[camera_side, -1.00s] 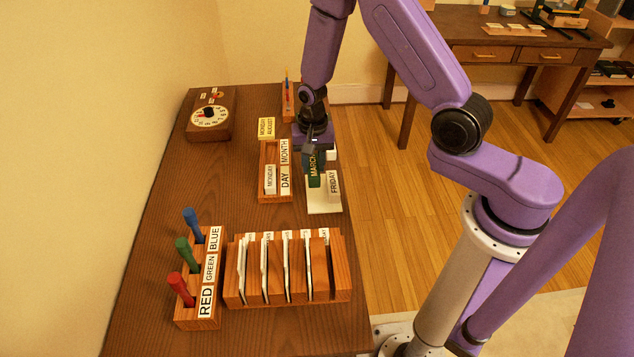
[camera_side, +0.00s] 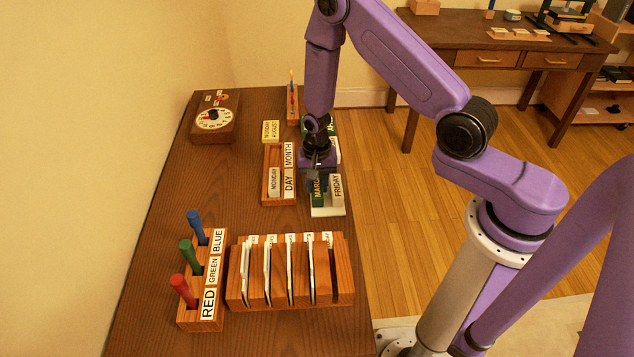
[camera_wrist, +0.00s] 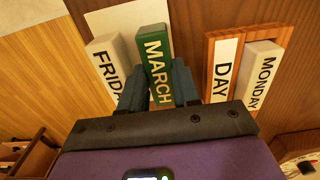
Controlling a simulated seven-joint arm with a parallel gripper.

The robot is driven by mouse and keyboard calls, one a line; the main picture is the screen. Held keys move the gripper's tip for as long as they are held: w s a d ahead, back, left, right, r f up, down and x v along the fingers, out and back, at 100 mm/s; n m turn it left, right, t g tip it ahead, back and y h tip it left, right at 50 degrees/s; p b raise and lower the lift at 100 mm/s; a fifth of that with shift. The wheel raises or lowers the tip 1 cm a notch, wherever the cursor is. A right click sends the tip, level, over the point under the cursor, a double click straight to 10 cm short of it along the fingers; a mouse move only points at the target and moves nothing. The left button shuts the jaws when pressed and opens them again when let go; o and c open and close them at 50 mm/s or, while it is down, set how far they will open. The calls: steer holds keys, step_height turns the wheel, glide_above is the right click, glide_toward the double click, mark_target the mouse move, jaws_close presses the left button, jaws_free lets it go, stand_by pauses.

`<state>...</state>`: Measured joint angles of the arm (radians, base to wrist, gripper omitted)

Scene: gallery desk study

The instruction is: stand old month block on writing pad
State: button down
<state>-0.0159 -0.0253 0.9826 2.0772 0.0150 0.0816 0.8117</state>
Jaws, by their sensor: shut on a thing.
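My gripper (camera_side: 318,168) is shut on the green MARCH block (camera_side: 318,190) and holds it upright. In the wrist view the MARCH block (camera_wrist: 155,62) sits between the two fingers (camera_wrist: 158,90), lettering showing. The white writing pad (camera_side: 328,211) lies at the desk's right edge. The white FRIDAY block (camera_side: 337,188) stands on it, just right of MARCH. The pad (camera_wrist: 125,17) also shows behind both blocks in the wrist view. MARCH is over the pad's left part; I cannot tell whether its bottom touches the pad.
Left of the pad is a wooden DAY/MONTH holder (camera_side: 267,187), with a MONDAY block (camera_side: 274,182) in it. A yellow MONDAY AUGUST card (camera_side: 270,131) lies behind it. Another green item (camera_side: 334,126) is partly hidden behind my gripper. A slotted card rack (camera_side: 290,293) stands in front.

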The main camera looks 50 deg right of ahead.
mark_target(317, 186)
steer(key=shift+f, duration=0.15)
steer(key=c, duration=1.1)
jaws_free()
steer(key=s+a+r+n, duration=0.2)
steer(key=r+n, duration=0.1)
steer(key=r, duration=0.6)
steer(key=s+a+r+n, duration=0.2)
steer(key=a+r+n, duration=0.1)
steer(key=r, duration=0.6)
steer(key=s+r+n, duration=0.5)
steer(key=s+n, duration=0.2)
steer(key=s, duration=0.4)
steer(key=s+d+r+n, duration=0.1)
steer(key=s+r+n, duration=0.4)
steer(key=s+n, duration=0.3)
steer(key=s, duration=0.4)
steer(key=shift+s+n, duration=0.3)
steer(key=shift+d, duration=0.1)
